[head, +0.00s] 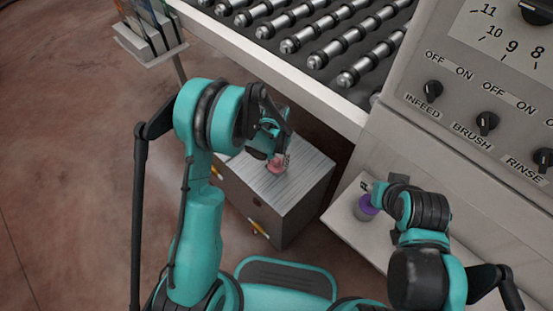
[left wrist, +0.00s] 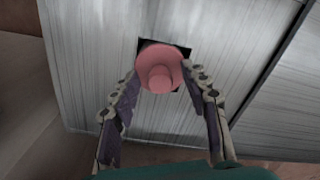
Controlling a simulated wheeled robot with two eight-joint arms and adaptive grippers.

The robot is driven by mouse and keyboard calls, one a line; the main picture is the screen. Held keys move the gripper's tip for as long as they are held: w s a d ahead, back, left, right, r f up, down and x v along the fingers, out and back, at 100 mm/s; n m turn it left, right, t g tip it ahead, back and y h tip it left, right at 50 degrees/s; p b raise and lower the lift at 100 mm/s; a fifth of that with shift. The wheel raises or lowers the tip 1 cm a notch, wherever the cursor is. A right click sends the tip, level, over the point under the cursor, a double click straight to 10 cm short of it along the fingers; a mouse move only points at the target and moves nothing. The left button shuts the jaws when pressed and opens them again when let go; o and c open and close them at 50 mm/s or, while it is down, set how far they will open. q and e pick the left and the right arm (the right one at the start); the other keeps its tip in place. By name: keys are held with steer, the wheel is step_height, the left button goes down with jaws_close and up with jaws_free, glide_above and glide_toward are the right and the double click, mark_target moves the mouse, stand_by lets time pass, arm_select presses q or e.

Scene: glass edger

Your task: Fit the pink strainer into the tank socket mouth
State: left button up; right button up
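The pink strainer (left wrist: 161,66) is a round disc with a knob on top. In the left wrist view it sits at a dark square socket mouth (left wrist: 187,48) in the brushed-metal tank top (left wrist: 90,60); dark opening shows around it, but its depth is unclear. My left gripper (left wrist: 160,72) is open, its fingertips beside the disc's edges and apart from the knob. The head view shows the strainer (head: 276,164) under my left gripper (head: 281,157) on the tank (head: 300,188).
The roller conveyor (head: 300,40) and its pale frame edge (head: 270,78) lie behind the tank. A control panel (head: 480,110) stands at right above a pale ledge (head: 345,225). A rack (head: 150,42) stands at upper left. Open floor (head: 70,130) lies left.

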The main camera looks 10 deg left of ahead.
arm_select(q)
step_height(320, 180, up, 12)
stand_by(0.7)
stand_by(0.4)
steer(key=s+a+r+n+t, duration=0.1)
steer(key=s+a+r+t, duration=0.2)
steer(key=s+r, duration=0.3)
steer(key=s+a+r+t, duration=0.4)
steer(key=s+r, duration=0.2)
steer(key=s, duration=0.5)
steer(key=shift+s+r+n, duration=0.15)
steer(key=shift+s+n, duration=0.15)
steer(key=shift+n, duration=0.1)
